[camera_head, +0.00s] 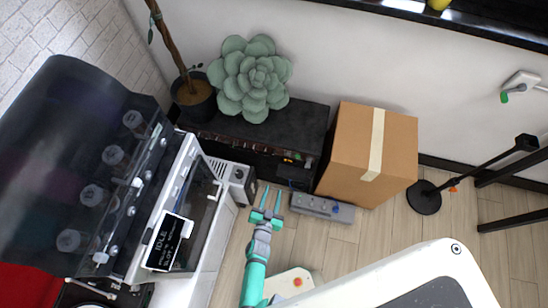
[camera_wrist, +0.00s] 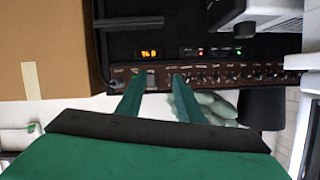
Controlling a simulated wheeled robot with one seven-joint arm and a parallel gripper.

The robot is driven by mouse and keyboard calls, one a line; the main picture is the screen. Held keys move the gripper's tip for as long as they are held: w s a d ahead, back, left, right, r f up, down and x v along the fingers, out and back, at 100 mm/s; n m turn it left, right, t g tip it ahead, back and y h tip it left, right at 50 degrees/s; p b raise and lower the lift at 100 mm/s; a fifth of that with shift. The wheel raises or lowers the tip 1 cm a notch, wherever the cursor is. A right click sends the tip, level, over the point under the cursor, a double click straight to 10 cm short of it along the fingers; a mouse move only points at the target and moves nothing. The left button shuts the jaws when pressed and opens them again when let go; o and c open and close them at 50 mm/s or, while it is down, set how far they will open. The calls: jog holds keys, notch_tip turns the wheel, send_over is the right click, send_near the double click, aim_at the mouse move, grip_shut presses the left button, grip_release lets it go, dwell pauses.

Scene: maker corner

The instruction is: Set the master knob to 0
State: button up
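A black amplifier (camera_head: 300,124) stands against the wall, between the white machine and the cardboard box. In the wrist view its brown control panel (camera_wrist: 245,73) runs across the picture with a row of small knobs (camera_wrist: 198,77). Their labels are too small to read, so I cannot tell which is the master knob or where it points. My gripper (camera_head: 271,199) is open and empty in front of the amplifier. In the wrist view the open fingers (camera_wrist: 158,80) overlap the panel in the picture. I see no clear contact with any knob.
A cardboard box (camera_head: 392,140) stands right of the amplifier. A grey pedal strip (camera_head: 315,207) lies on the floor in front. A white machine with a dark lid (camera_head: 75,130) is at left. A succulent (camera_head: 250,78) sits on the amplifier. An amber display (camera_wrist: 149,54) glows near the panel.

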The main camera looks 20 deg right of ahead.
aim_at(274, 154)
jog(key=w+d+m+y, duration=0.1)
jog(key=w+d, duration=0.1)
jog(key=w, duration=0.3)
jog(key=w+d+m+t, duration=0.1)
jog(key=w+d+m, duration=0.1)
jog(key=w, duration=0.3)
jog(key=w+d+r+m+t+y, duration=0.1)
jog(key=w+d+m, duration=0.1)
jog(key=w, duration=0.3)
jog(key=shift+y, duration=0.3)
jog(key=shift+r, duration=0.1)
grip_shut()
